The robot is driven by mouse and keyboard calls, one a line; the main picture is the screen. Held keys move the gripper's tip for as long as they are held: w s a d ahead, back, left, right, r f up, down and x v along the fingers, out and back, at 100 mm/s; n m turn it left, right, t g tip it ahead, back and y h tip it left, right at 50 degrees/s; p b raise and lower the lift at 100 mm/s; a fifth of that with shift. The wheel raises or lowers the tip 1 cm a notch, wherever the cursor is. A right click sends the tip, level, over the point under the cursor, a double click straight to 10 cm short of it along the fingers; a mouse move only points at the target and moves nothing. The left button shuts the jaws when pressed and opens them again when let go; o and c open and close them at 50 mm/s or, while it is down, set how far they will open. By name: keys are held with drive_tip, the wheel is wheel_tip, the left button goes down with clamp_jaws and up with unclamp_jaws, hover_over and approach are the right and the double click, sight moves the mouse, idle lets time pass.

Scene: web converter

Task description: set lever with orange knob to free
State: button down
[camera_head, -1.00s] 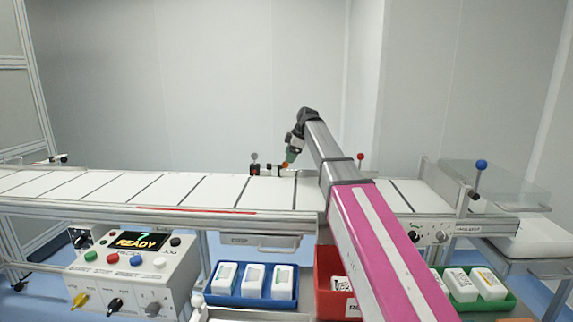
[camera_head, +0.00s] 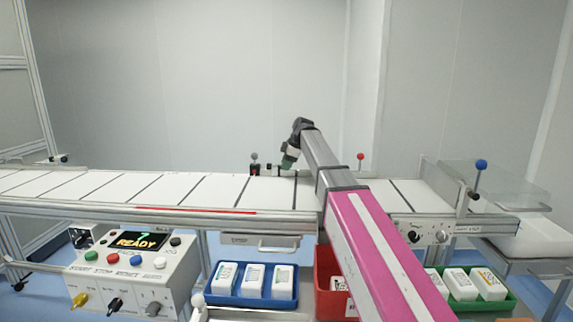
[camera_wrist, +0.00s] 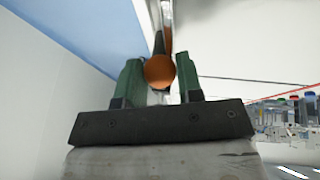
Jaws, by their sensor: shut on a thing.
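The orange knob (camera_wrist: 160,71) sits between the two green fingers of my gripper (camera_wrist: 160,85) in the wrist view. A dark and metallic lever shaft (camera_wrist: 160,42) runs up behind the knob. In the head view my gripper (camera_head: 289,161) is at the far edge of the conveyor, pointing down and tilted. It is shut on the knob. The knob cannot be made out in the head view, and the lever's label or marked positions cannot be read in either view.
A grey-knobbed lever (camera_head: 254,157) stands just left of my gripper. A red-knobbed lever (camera_head: 360,157) and a blue-knobbed lever (camera_head: 481,165) stand to the right. The white conveyor (camera_head: 170,188) spans the front. A control box (camera_head: 130,270) reads READY.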

drive_tip(key=shift+s+a+m+t, duration=0.25)
drive_tip(key=shift+s+m, duration=0.25)
drive_tip(key=shift+m, duration=0.3)
drive_tip(key=shift+s+a+m+t+h, duration=0.1)
drive_tip(key=shift+s+m+t+h, duration=0.25)
drive_tip(key=shift+m, duration=0.35)
drive_tip(key=shift+w+r, duration=0.1)
drive_tip(key=c, duration=0.8)
unclamp_jaws()
drive_tip(key=v, duration=1)
drive_tip(key=shift+r, duration=0.35)
